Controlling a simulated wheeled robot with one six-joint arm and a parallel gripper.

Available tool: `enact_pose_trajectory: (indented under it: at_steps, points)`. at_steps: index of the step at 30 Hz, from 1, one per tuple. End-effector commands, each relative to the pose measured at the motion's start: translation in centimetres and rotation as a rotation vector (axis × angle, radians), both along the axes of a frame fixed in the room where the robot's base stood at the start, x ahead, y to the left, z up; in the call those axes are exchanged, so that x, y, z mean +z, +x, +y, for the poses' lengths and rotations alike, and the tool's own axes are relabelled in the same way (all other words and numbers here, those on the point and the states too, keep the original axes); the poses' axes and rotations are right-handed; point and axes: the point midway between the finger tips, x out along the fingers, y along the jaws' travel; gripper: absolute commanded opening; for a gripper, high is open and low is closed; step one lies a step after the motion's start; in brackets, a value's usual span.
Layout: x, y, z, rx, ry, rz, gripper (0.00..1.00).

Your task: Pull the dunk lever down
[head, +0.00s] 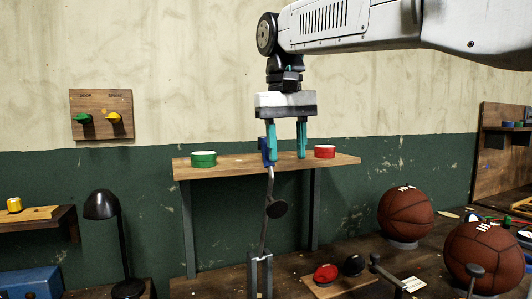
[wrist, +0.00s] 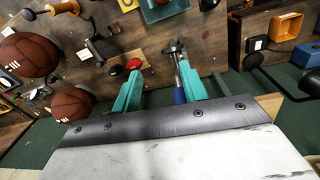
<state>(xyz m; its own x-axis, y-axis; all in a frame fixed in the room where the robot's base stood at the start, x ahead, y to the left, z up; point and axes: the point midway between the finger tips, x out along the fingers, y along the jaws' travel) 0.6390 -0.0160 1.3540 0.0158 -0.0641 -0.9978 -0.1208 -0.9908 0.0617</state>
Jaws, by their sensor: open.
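A tall thin lever (head: 266,215) with a blue grip (head: 264,152) rises, slightly tilted, from a metal bracket (head: 259,272) in the head view. My gripper (head: 287,154) points down at its top, fingers apart and nothing held. The left finger overlaps the blue grip. In the wrist view, the blue grip (wrist: 179,95) shows beside the right finger of my gripper (wrist: 158,76), on its inner side; I cannot tell whether they touch. A wall board (head: 101,133) carries a green lever (head: 84,119) and a yellow lever (head: 114,118); their labels are too small to read.
A wooden shelf (head: 240,169) behind my gripper holds a green round container (head: 203,159) and a red one (head: 325,152). Two basketballs (head: 405,212) (head: 487,256) sit at the right. A red button (head: 326,273) lies low in front. A black lamp (head: 101,206) stands left.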

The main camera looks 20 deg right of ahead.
Motion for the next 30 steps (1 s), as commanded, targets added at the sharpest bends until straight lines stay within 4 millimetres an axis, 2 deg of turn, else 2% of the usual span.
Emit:
enact_pose_trajectory:
  at_steps: [1,6,12,16,24,30]
  points:
    - [1.3,2.0,0.4,-0.009,-0.004,0.007,0.43]
    - [4.2,6.0,1.5,-0.041,-0.017,0.022,0.43]
    - [5.2,7.6,2.0,-0.056,-0.023,0.029,0.43]
    - [3.9,7.6,1.9,-0.057,-0.024,0.031,0.43]
    - [-0.5,7.5,1.6,-0.056,-0.023,0.03,0.43]
    - [-2.1,7.5,1.4,-0.056,-0.023,0.029,0.43]
